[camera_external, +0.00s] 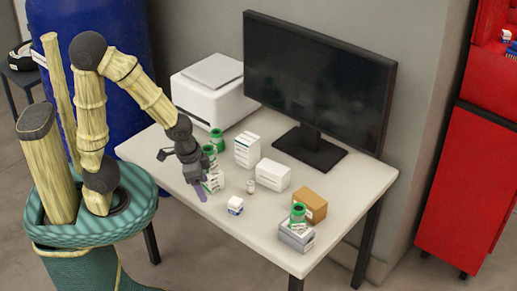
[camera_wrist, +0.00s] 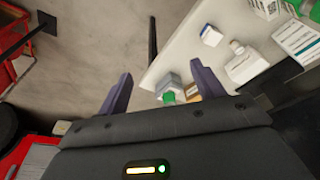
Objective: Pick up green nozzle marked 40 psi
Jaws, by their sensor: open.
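Several green cylindrical items stand on the table; I cannot read "40 psi" on any. One green item (camera_external: 298,212) sits on a grey and white box (camera_external: 296,236) at the front right; it also shows in the wrist view (camera_wrist: 169,97), seen between my fingers but well beyond them. Two more, a back green item (camera_external: 217,138) and a nearer green item (camera_external: 209,151), stand at the table's left, close to my arm. My gripper (camera_external: 202,190) is open with nothing between its purple fingers, near the table's front left edge.
The table (camera_external: 265,225) also holds a monitor (camera_external: 315,80), a printer (camera_external: 212,92), white boxes (camera_external: 273,175), a brown box (camera_external: 310,203), a small bottle (camera_external: 251,186) and a small blue-white box (camera_external: 235,205). Red cabinet (camera_external: 470,170) stands at right.

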